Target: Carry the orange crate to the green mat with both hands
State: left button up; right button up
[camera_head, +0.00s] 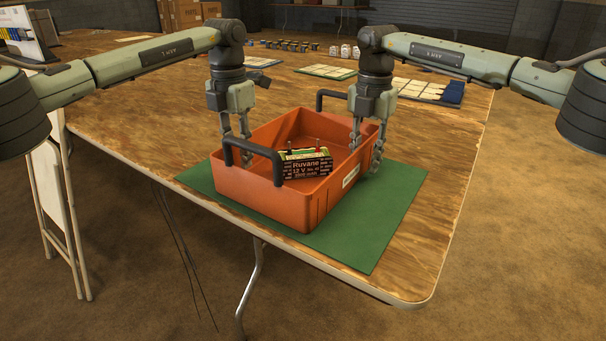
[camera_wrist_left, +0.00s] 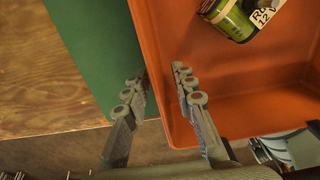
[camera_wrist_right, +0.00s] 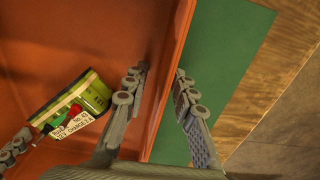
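The orange crate (camera_head: 245,189), with black bar handles, is over the green mat (camera_head: 367,238) near the table corner and appears to rest on it. Mat shows around it. A battery labelled Ruvane 12 V (camera_head: 306,178) sits inside; it also shows in the left wrist view (camera_wrist_left: 236,22). My left gripper (camera_head: 235,135) straddles the crate's left wall, one finger inside, one outside; in its wrist view the fingers (camera_wrist_left: 160,78) stand apart around the rim. My right gripper (camera_head: 365,155) straddles the right wall the same way, its fingers (camera_wrist_right: 160,75) spread with the rim between them.
The wooden table (camera_head: 455,185) ends just beyond the mat at front and right. Farther back lie panels with pale cards (camera_head: 325,71), a blue-edged set (camera_head: 450,92) and a row of small items (camera_head: 290,46). A white board stands at the left (camera_head: 50,200).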

pick_arm(q)
notch_tip(320, 180, up, 10)
jog(key=shift+f, duration=0.1)
jog(key=shift+r, duration=0.5)
pick_arm(e)
jog(key=shift+r, duration=0.15)
notch_tip(320, 180, up, 12)
jog(key=shift+f, duration=0.1)
